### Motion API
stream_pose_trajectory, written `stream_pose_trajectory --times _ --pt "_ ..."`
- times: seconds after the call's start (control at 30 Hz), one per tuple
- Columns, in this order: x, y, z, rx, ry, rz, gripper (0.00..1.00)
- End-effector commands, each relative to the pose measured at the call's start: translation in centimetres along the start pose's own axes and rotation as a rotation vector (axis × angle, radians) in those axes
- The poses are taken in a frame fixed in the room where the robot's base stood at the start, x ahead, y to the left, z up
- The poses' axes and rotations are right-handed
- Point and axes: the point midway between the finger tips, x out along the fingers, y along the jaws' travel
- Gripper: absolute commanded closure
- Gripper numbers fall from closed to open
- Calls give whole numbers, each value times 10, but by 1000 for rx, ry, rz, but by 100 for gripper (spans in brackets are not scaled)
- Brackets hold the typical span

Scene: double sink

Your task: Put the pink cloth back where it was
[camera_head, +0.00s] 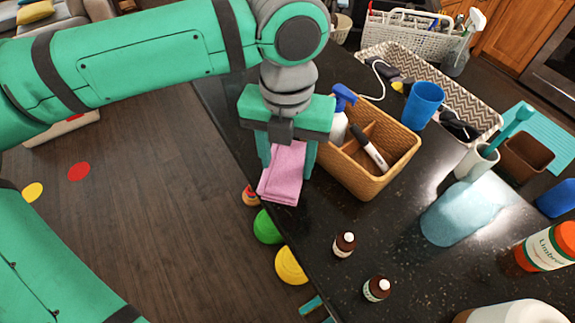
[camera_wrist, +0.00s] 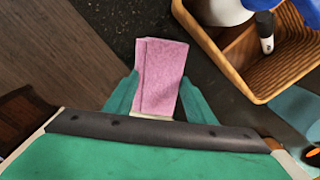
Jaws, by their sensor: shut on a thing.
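The pink cloth (camera_head: 283,174) is folded into a flat strip and hangs from my gripper (camera_head: 288,158) near the counter's left edge. In the wrist view the cloth (camera_wrist: 160,75) lies between the two green fingers of my gripper (camera_wrist: 150,97), which are shut on it. The cloth is just left of the tan woven basket (camera_head: 368,178). I cannot tell whether its lower end touches the counter. The wrist view shows the basket (camera_wrist: 228,62) at upper right.
The basket holds a spray bottle (camera_head: 340,118) and a dark marker (camera_head: 370,148). A blue cup (camera_head: 425,105) stands behind it. Two small brown bottles (camera_head: 344,244) stand on the dark counter (camera_head: 400,215) in front.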

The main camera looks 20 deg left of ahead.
Motion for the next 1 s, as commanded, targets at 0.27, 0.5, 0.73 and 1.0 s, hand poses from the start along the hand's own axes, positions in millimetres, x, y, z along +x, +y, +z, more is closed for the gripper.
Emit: stream_pose_trajectory --times 0.27,0.5,0.73,1.0 --pt "15 2 13 1 0 -1 71" --pt "45 2 16 3 1 -1 71" --pt "50 3 16 2 -1 0 71" --pt "53 4 16 1 -1 0 40"
